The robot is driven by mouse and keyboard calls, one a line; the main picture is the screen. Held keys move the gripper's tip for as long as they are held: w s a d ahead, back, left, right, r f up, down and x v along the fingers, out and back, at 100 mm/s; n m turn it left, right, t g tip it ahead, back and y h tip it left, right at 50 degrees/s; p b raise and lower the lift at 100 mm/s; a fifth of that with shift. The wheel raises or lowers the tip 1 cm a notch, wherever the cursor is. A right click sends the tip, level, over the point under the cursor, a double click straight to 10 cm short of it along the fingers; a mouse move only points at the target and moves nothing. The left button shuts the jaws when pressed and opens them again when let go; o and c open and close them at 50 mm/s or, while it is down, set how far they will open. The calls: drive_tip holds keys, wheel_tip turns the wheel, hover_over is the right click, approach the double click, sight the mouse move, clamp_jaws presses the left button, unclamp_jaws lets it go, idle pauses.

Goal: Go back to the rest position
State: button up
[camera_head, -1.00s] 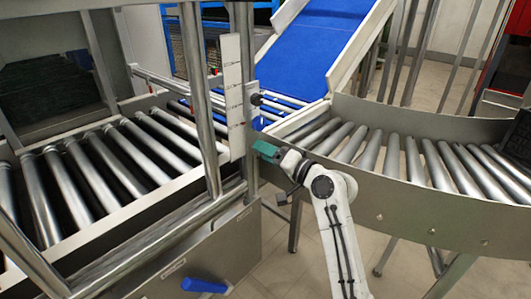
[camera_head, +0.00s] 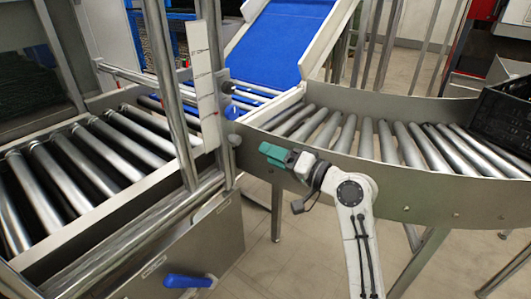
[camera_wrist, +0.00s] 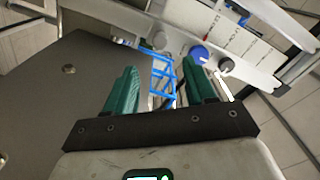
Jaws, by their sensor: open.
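My gripper (camera_head: 272,153) shows at the end of my white arm in the head view, in front of the curved roller conveyor's side wall (camera_head: 330,162). In the wrist view its two green fingers (camera_wrist: 163,88) are spread apart with nothing between them. Beyond the fingers are a blue frame-like structure (camera_wrist: 163,75) and a round blue knob (camera_wrist: 199,54).
A straight roller conveyor (camera_head: 90,160) with metal posts stands at the left. A blue belt ramp (camera_head: 275,45) rises at the back. A black crate (camera_head: 505,118) sits at the right on the curved rollers. A blue handle (camera_head: 188,282) sticks out below left.

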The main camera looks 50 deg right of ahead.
drive_tip(key=s+a+f+n+g+y+p, duration=0.1)
drive_tip(key=s+a+f+n+g, duration=0.25)
drive_tip(key=a+f, duration=0.4)
drive_tip(key=s+a+f+n+g+y+p, duration=0.1)
drive_tip(key=s+a+f+n+g, duration=0.15)
drive_tip(key=a+f+g, duration=0.5)
drive_tip(key=s+a+f+n+g+h+p, duration=0.1)
drive_tip(key=s+f+n+g, duration=0.1)
drive_tip(key=s, duration=0.7)
drive_tip(key=s+a+f+n+g+h, duration=0.1)
drive_tip(key=s+a+f+n+g, duration=0.1)
drive_tip(key=s+f+g, duration=0.2)
drive_tip(key=s+f, duration=0.3)
drive_tip(key=s, duration=0.2)
drive_tip(key=shift+n+h+p, duration=0.3)
drive_tip(key=shift+h+p, duration=0.05)
drive_tip(key=shift+h, duration=0.05)
drive_tip(key=shift+o, duration=0.2)
